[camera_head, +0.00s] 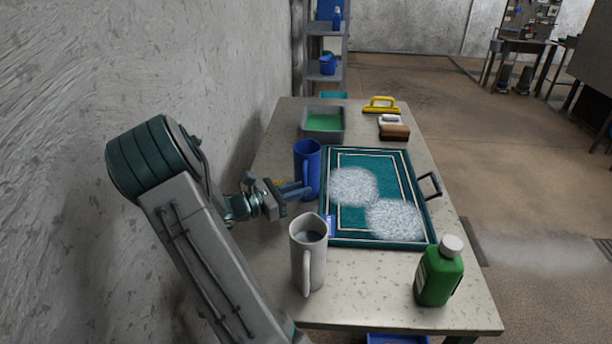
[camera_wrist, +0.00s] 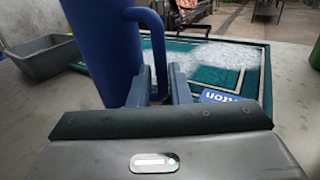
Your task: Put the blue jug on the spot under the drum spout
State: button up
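The blue jug (camera_head: 307,160) stands upright at the left of the table, beside the framed rug. It also shows large and close in the wrist view (camera_wrist: 105,45), with its handle toward my gripper. My gripper (camera_head: 300,189) reaches in from the left at the handle. In the wrist view my gripper's blue fingers (camera_wrist: 160,85) sit on both sides of the handle's lower part and appear shut on it. Whether the jug's base touches the table is unclear. I see no drum, spout or marked spot in either view.
The table (camera_head: 370,293) also holds a white jug (camera_head: 309,252), a green bottle (camera_head: 438,272), a teal rug tray (camera_head: 380,240), a grey tub with green contents (camera_head: 324,137), a brush (camera_head: 394,130) and a yellow-handled tool (camera_head: 381,104). A wall is close on the left; open floor lies right.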

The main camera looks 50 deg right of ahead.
jog(key=x, duration=0.3)
jog(key=shift+s+d+r, duration=0.1)
jog(key=shift+s+d, duration=0.05)
jog(key=shift+d, duration=0.15)
grip_shut()
